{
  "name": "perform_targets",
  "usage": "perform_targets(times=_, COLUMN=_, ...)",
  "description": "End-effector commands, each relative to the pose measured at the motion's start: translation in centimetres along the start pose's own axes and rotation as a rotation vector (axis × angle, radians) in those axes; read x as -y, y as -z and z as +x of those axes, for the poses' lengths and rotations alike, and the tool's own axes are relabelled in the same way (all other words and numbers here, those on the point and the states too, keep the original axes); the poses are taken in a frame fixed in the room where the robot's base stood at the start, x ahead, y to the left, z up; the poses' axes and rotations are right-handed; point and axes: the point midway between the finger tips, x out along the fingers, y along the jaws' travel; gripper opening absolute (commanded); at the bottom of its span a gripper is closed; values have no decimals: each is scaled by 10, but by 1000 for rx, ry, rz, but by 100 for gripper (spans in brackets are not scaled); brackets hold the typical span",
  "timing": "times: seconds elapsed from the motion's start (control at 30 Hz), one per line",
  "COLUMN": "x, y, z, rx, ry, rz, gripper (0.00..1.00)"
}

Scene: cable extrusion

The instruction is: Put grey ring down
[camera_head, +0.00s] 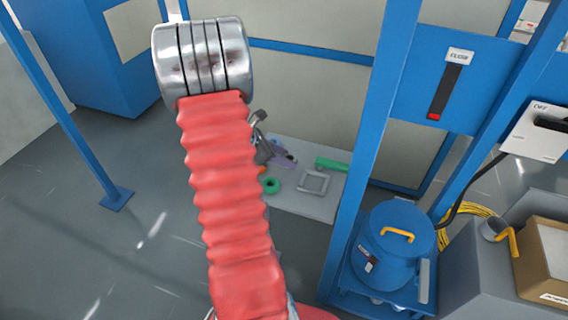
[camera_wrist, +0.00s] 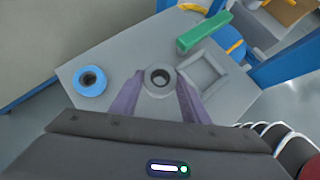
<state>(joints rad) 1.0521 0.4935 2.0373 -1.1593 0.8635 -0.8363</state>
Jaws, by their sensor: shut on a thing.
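The grey ring (camera_wrist: 158,77) sits between the two purple fingers of my gripper (camera_wrist: 160,84) in the wrist view. My gripper is shut on it, and the ring's dark hole faces the camera. The ring is over the grey table top (camera_wrist: 120,55); I cannot tell whether it touches it. In the head view, my gripper (camera_head: 283,156) shows as a small purple shape behind my red arm sleeve, over the table top (camera_head: 322,208). The grey ring cannot be made out there.
A blue ring (camera_wrist: 90,81) lies left of the gripper. A grey square frame (camera_wrist: 205,76) lies close on the right, with a green bar (camera_wrist: 204,32) beyond it. In the head view, a green ring (camera_head: 270,185) lies near my arm. A blue post (camera_head: 362,170) stands right of the table.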

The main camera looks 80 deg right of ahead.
Motion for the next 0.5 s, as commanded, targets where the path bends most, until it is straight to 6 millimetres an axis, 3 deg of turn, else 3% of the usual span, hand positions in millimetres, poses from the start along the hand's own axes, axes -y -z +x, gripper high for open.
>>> perform_targets(times=0.2, x=0, y=19, z=18, rx=-1, ry=1, rz=-3, gripper=20)
perform_targets(times=0.5, x=0, y=21, z=20, rx=-1, ry=0, rz=-1, gripper=20)
